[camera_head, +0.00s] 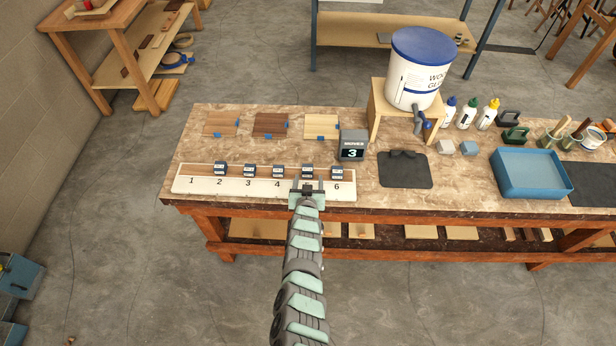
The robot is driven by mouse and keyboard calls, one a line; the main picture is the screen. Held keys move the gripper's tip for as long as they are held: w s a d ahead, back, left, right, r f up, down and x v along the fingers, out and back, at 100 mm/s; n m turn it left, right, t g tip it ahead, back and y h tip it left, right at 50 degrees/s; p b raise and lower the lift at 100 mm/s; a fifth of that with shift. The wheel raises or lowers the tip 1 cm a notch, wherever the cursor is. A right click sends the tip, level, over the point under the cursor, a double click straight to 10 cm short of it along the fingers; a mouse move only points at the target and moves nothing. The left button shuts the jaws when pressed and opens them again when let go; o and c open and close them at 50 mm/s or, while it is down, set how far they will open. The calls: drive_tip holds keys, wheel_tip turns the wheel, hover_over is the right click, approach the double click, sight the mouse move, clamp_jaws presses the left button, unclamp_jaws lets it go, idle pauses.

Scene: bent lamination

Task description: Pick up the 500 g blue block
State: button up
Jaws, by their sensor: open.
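No block shows above number 1. My gripper (307,187) is open at the board, right in front of another blue block (307,171), and covers the number there. I cannot tell whether it touches that block.
A display (352,146) reading 3 stands behind the board's right end. Wood samples (270,126) lie behind.

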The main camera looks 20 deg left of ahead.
sight(307, 174)
drive_tip(key=shift+w+a+b, duration=0.3)
drive_tip(key=shift+w+b, duration=0.1)
drive_tip(key=shift+w, duration=0.05)
drive_tip(key=shift+w+a+f+b, duration=0.2)
drive_tip(key=shift+w+f+b, duration=0.25)
drive_tip(key=shift+b, duration=0.55)
drive_tip(key=shift+w+a+f+b, duration=0.1)
drive_tip(key=shift+w+a+b, duration=0.15)
drive_tip(key=shift+b, duration=0.5)
drive_tip(key=b+x, duration=0.2)
drive_tip(key=b, duration=0.1)
drive_tip(key=shift+w+a, duration=0.15)
drive_tip(key=shift+w, duration=0.05)
drive_tip(key=shift+w+f, duration=0.1)
drive_tip(key=shift+w, duration=0.3)
clamp_jaws()
